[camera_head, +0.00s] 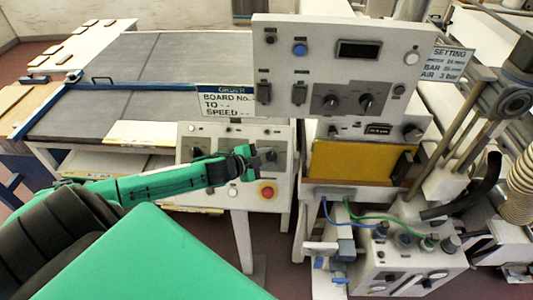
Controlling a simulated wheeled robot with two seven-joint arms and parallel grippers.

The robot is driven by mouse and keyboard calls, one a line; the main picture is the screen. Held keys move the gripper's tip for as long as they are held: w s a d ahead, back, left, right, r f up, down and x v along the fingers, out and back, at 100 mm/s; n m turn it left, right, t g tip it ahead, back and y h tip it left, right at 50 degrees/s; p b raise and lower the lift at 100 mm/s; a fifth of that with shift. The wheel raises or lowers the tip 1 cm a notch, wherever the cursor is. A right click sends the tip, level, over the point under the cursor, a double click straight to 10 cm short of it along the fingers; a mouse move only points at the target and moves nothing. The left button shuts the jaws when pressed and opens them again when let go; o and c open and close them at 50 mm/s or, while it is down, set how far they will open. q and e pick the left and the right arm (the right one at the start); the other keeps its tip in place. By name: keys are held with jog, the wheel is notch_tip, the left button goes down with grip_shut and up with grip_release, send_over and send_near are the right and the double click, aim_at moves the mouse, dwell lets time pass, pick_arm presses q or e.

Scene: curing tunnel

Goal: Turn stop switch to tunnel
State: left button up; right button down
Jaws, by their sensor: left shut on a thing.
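The grey lower control panel (222,133) stands on a post in the middle of the view. My right gripper is not in view.
A taller grey panel (330,32) with a display and knobs rises behind, with a sign (226,102) at its left edge. A grey conveyor bed (110,90) lies at the back left. A yellow plate (350,162), hoses and a lower control box (400,262) crowd the right.

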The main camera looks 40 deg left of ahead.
pick_arm(q)
jog(key=shift+m, duration=0.3)
jog(key=o, duration=1)
jog(key=shift+c, duration=0.2)
jog(key=shift+s+a, duration=0.15)
jog(key=shift+s, duration=0.35)
jog(key=b+v, duration=0.2)
jog(key=v, duration=0.2)
jog(key=shift+s+r, duration=0.1)
jog(key=shift+r, duration=0.05)
jog(key=b+v, duration=0.1)
jog(key=v, duration=0.7)
jog(key=shift+a+r, duration=0.15)
jog(key=shift+r, duration=0.2)
